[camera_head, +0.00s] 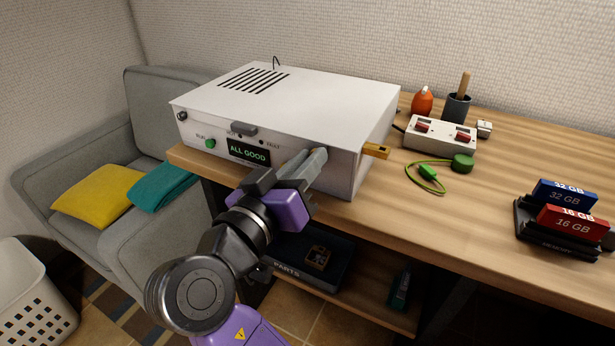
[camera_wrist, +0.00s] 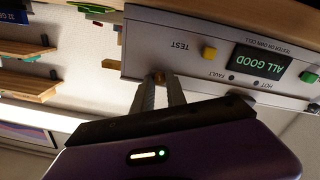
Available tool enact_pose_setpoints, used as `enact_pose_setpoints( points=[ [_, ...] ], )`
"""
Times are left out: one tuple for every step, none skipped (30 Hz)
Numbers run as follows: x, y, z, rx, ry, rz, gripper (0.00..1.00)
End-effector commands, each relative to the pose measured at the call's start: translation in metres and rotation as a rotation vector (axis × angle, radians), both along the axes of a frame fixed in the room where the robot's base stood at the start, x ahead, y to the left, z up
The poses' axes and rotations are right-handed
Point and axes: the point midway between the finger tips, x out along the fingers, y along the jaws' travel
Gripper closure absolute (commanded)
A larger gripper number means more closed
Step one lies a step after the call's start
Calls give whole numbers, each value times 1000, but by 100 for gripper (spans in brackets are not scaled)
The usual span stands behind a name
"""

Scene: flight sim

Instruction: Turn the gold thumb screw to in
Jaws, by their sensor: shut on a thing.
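My gripper (camera_head: 321,157) reaches that corner from the front. In the wrist view, my gripper (camera_wrist: 160,80) has its two grey fingers closed together on the screw, against the panel. The fingers hide most of the screw, so its depth and turn cannot be told. In the head view the fingers cover it fully. The panel's display (camera_head: 248,151) reads ALL GOOD in green.
A yellow button (camera_wrist: 209,53) is beside the fingers. A brass-coloured tab (camera_head: 376,151) sticks out of the box's right side. A white switch unit (camera_head: 440,133), green cable (camera_head: 425,178) and a dock with a red module (camera_head: 571,221) are to the right. A parts tray (camera_head: 300,270) lies below.

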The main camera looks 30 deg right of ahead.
Motion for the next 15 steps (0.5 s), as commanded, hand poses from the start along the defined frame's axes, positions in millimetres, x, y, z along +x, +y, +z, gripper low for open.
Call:
enact_pose_setpoints(
  points=[
    [0, 0, -6, 24, -28, 0, 100],
    [-1, 0, -6, 37, -45, -1, 100],
    [-1, 0, -6, 53, -67, -1, 100],
    [-1, 0, -6, 64, -81, -1, 100],
    [-1, 0, -6, 75, -96, -1, 100],
    [-1, 0, -5, 88, -114, -2, 100],
    [0, 0, -5, 97, -126, -3, 100],
    [-1, 0, -5, 106, -138, -3, 100],
    [-1, 0, -5, 116, -151, -3, 100],
    [-1, 0, -5, 123, -161, -3, 100],
    [-1, 0, -5, 129, -170, -3, 100],
    [-1, 0, -4, 137, -180, -3, 100],
    [-1, 0, -4, 142, -186, -3, 100],
    [-1, 0, -4, 146, -192, -3, 100],
    [-1, 0, -4, 151, -198, -3, 100]
  ],
)
